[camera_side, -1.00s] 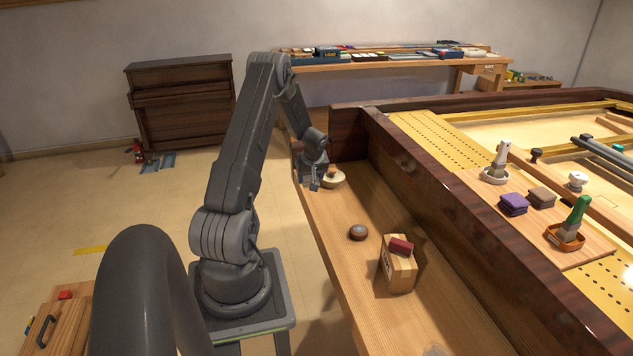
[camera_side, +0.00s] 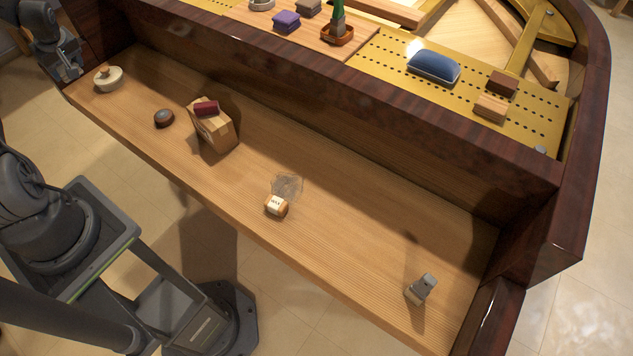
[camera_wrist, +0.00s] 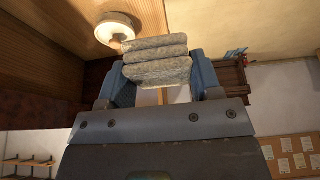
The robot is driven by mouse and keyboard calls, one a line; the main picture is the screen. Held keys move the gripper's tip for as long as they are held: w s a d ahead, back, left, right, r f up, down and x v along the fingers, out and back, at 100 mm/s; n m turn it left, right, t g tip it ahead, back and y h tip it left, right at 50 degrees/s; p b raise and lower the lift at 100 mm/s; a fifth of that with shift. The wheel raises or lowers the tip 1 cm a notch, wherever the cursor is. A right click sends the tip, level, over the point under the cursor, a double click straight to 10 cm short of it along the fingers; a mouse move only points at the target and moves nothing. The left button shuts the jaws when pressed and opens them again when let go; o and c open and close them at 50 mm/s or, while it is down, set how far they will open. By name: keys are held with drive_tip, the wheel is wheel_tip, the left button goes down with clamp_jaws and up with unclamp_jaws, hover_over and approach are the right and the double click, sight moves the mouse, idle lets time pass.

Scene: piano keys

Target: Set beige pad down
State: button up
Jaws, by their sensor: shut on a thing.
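The beige pad (camera_wrist: 156,60), a rough, layered, folded block, is between the blue fingers of my gripper (camera_wrist: 158,80) in the wrist view. The fingers are shut on it. In the side view my gripper (camera_side: 65,66) is at the top left, by the far end of the wooden ledge (camera_side: 340,215). The pad cannot be made out there. A round cream pot with a brown knob (camera_side: 108,78) stands on the ledge just right of my gripper. It also shows in the wrist view (camera_wrist: 113,32), beyond the pad and apart from it.
The ledge holds a dark round piece (camera_side: 164,118), a cardboard box (camera_side: 214,131) with a red block on top, a small labelled jar (camera_side: 276,206) and a grey block (camera_side: 421,289). A purple pad stack (camera_side: 287,21) lies on the board behind the dark wall.

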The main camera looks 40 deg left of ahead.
wheel_tip(320, 180, up, 11)
drive_tip(key=w+d+m+t, duration=0.2)
drive_tip(key=w+d+m, duration=0.3)
drive_tip(key=w+d, duration=1.05)
drive_tip(key=w+d+m+t+h, duration=0.15)
drive_tip(key=w+d, duration=0.25)
drive_tip(key=d, duration=0.6)
drive_tip(key=w+d+m, duration=0.3)
drive_tip(key=w+d, duration=0.2)
drive_tip(key=d, duration=0.4)
drive_tip(key=m+t+h, duration=0.1)
drive_tip(key=m+h, duration=0.2)
drive_tip(key=m, duration=0.6)
hover_over(370, 224)
drive_tip(key=s, duration=0.1)
drive_tip(key=shift+n, duration=0.25)
drive_tip(key=f, duration=2.4)
drive_tip(key=shift+s+a+f, duration=0.15)
drive_tip(key=shift+s+a, duration=0.05)
drive_tip(key=shift+d+f, duration=0.15)
drive_tip(key=shift+f, duration=1.95)
